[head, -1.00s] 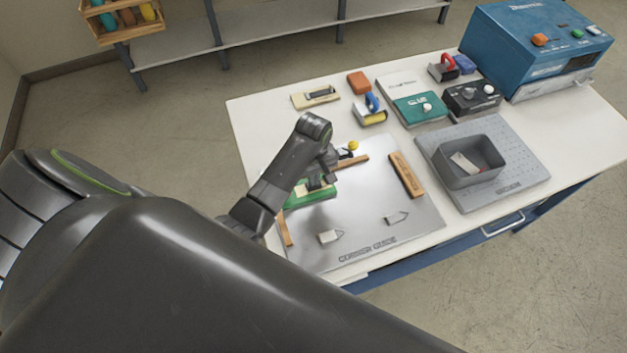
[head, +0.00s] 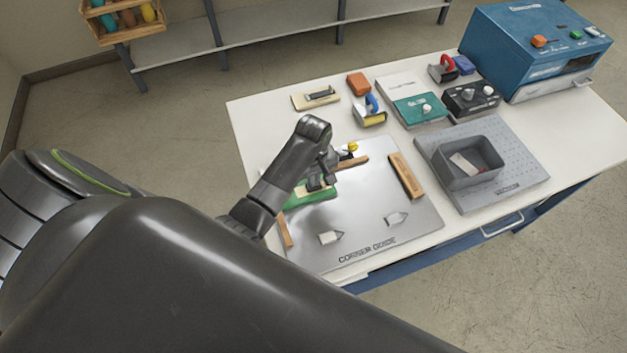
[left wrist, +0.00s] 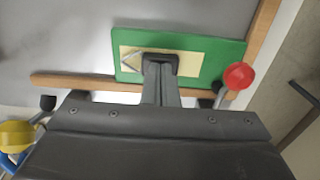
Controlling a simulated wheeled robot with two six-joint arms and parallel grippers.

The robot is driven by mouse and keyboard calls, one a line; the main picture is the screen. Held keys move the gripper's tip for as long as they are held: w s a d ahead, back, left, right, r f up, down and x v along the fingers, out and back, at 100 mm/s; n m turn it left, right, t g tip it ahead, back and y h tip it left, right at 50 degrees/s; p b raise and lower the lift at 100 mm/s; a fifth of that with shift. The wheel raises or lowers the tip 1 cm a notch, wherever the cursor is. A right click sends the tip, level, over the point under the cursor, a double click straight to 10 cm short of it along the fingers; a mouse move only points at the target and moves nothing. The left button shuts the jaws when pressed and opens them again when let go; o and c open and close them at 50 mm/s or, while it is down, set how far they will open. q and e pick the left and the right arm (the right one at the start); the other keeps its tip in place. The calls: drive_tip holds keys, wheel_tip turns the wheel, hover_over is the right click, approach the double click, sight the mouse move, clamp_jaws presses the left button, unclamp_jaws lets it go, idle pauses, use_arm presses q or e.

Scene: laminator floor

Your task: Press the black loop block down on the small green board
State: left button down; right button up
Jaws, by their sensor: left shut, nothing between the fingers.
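The small green board (head: 312,197) lies on the metal corner-guide plate, against wooden strips. In the left wrist view the green board (left wrist: 205,55) has a cream patch (left wrist: 128,52) with a grey pointed outline. My left gripper (left wrist: 162,68) is shut and points down at the cream patch. A small black piece, seemingly the black loop block (left wrist: 174,59), shows around its fingertips. I cannot tell how firmly they touch. In the head view my left gripper (head: 318,181) is over the board and its arm hides part of it. My right gripper is not in view.
A red knob (left wrist: 238,75) stands at the board's edge and a yellow knob (head: 352,146) beyond the wooden strip. A loose wooden bar (head: 406,175) lies on the plate (head: 370,215). A grey bin (head: 468,178) and blue machine (head: 530,50) are to the right.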

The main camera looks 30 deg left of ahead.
use_arm(q)
drive_tip(key=shift+s, duration=0.1)
idle(0.3)
drive_tip(key=shift+r+p, duration=0.45)
drive_tip(key=shift+r, duration=3)
